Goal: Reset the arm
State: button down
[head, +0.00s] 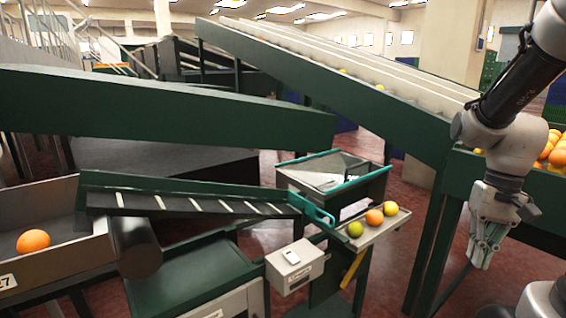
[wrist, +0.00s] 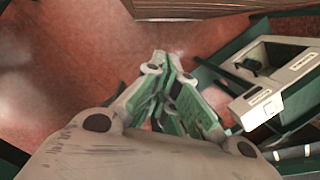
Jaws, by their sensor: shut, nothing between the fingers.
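My arm comes in from the upper right of the head view and bends down at the elbow. My gripper (head: 482,258) hangs at the right, pointing down, shut and empty, beside the green support legs of the large conveyor. In the wrist view my gripper (wrist: 165,62) has its green-padded fingers together, with red floor beyond them.
Another orange (head: 33,241) lies in the left tray. Oranges (head: 552,150) are heaped at the far right. A grey box (head: 295,266) stands lower centre.

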jog(key=s+a+r+n+t, duration=0.1)
jog(key=s+r+t, duration=0.1)
jog(key=r, duration=0.3)
jog(key=s+a+r+n+t+h, duration=0.1)
jog(key=s+a+r+n+t, duration=0.1)
jog(key=r+t, duration=0.2)
notch_tip(320, 180, up, 2)
jog(key=shift+s+a+h, duration=0.15)
jog(key=shift+a+h, duration=0.05)
jog(key=shift+h, duration=0.1)
